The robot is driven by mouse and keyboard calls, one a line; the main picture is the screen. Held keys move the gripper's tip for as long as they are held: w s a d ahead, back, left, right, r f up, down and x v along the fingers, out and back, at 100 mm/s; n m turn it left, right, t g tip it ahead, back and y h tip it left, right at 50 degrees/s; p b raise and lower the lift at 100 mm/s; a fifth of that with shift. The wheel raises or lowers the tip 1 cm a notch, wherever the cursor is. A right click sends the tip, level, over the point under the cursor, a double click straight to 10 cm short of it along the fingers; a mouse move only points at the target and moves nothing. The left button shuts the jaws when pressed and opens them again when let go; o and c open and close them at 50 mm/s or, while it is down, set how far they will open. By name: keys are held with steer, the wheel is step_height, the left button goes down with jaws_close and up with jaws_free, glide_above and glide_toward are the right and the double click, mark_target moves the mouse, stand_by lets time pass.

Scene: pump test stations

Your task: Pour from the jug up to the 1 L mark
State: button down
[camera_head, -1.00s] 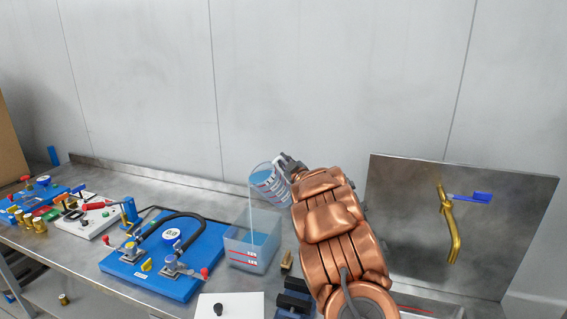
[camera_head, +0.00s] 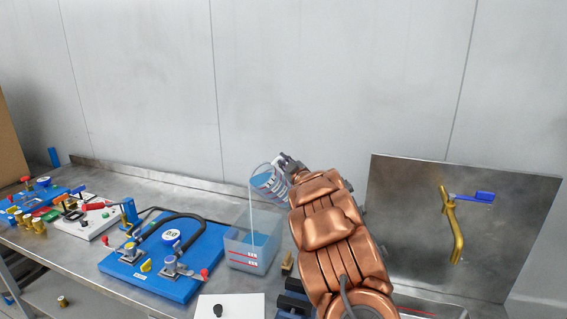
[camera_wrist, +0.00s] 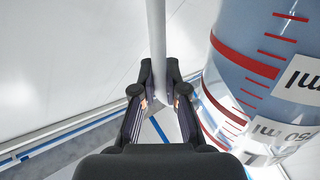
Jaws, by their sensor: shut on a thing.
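The jug (camera_head: 266,183) is clear, with red marks and bluish liquid, and is tilted left above the tank. In the wrist view the jug (camera_wrist: 235,70) fills the right side. My gripper (camera_wrist: 160,97) is shut on its pale upright handle (camera_wrist: 157,40); the gripper shows small in the head view (camera_head: 289,163). A thin stream runs from the jug's lip down into the clear square tank (camera_head: 236,262). The tank holds blue liquid, its surface above the red marks on the front wall. Those marks' labels are too small to read.
A blue pump board (camera_head: 135,262) with a black hose and gauge stands left of the tank. A white panel with a black knob (camera_head: 218,311) lies in front. A metal panel with a brass pipe (camera_head: 447,225) stands at right. Brass fittings (camera_head: 25,220) sit far left.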

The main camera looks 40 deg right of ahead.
steer(key=shift+a+r+n+b, duration=0.2)
steer(key=shift+r+n+b, duration=0.05)
steer(key=shift+n+b, duration=0.4)
stand_by(0.3)
steer(key=shift+w+a+f+n+t+y+b, duration=0.1)
steer(key=shift+a+f+n+t+y+b, duration=0.1)
steer(key=shift+a+n+b, duration=0.85)
steer(key=shift+a+f+n+t+y+b, duration=0.15)
steer(key=shift+n+b, duration=0.55)
steer(key=shift+b, duration=0.9)
stand_by(1.2)
